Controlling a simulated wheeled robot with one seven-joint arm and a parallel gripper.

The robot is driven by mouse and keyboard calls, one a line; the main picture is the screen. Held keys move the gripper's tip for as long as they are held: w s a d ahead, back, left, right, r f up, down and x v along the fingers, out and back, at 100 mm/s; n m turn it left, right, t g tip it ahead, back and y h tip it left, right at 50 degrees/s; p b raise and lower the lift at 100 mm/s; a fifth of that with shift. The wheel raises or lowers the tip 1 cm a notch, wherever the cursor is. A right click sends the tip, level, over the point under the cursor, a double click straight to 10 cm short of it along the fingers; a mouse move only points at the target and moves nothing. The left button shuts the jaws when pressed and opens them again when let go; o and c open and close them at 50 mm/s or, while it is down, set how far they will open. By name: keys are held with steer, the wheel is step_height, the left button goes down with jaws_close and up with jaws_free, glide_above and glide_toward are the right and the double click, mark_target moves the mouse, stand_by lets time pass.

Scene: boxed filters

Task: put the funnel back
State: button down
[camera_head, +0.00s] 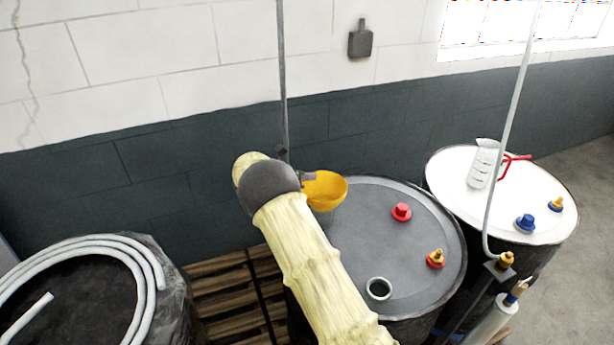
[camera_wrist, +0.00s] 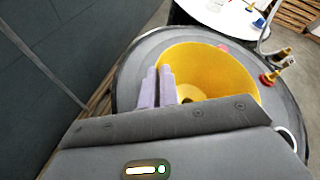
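The yellow funnel (camera_head: 328,191) shows at the back left edge of the grey drum's top (camera_head: 365,225). In the wrist view the funnel (camera_wrist: 215,75) is seen from above, its wide mouth open and a dark outlet at its bottom. My gripper (camera_head: 308,177) is at the funnel's left rim. In the wrist view its two pale fingers (camera_wrist: 160,88) are close together with the rim between them, and it appears shut on the funnel. The funnel's spout is hidden. An open ringed hole (camera_head: 379,288) is near the drum's front edge.
A white-topped drum (camera_head: 455,165) with a clear jug (camera_head: 484,163) is to the right. A thin pole (camera_head: 282,80) rises behind my arm. A hose coil (camera_head: 150,265) lies at left.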

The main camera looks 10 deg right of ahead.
steer(key=c, duration=1.6)
jaws_free()
steer(key=shift+r, duration=0.5)
steer(key=b+v, duration=0.3)
steer(key=v, duration=0.9)
steer(key=shift+r, duration=0.15)
